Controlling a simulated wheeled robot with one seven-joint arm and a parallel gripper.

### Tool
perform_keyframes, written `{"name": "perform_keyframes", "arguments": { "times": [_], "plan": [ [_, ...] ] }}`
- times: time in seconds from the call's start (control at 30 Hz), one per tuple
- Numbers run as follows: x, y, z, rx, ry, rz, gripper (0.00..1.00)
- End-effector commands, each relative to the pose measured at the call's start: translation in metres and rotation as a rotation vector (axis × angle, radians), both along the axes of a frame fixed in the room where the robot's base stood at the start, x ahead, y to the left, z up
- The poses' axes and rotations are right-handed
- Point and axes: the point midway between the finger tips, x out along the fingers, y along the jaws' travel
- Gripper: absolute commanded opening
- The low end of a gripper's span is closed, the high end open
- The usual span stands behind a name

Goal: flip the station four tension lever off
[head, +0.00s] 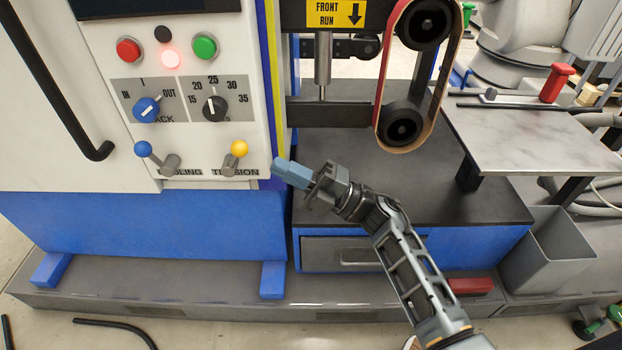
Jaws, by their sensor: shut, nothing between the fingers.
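The tension lever (238,149) has a yellow ball knob on a short grey stem, above the printed word TENSION on the white control panel (215,112). Its knob points up and slightly right. My gripper (284,168) has blue fingertips pressed together and holds nothing. It is just right of the tension lever and slightly lower in the picture, with its tips pointing left toward the panel's edge. A visible gap separates the tips from the yellow knob. I see no station number beside the lever.
A blue-knobbed lever (144,149) leans left on the same panel. Above are a blue dial (146,109), a black dial (215,109), red and green buttons and a lit lamp. A belt unit (404,122) stands right over the dark table (440,200).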

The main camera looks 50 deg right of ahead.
Motion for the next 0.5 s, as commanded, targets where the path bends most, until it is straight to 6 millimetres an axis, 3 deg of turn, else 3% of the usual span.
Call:
{"name": "perform_keyframes", "arguments": {
  "times": [0.2, 0.5],
  "plan": [
    [0.026, 0.013, 0.015, 0.000, -0.002, 0.002, 0.00],
    [0.037, 0.018, 0.020, 0.001, 0.000, 0.000, 0.00]
  ]
}}
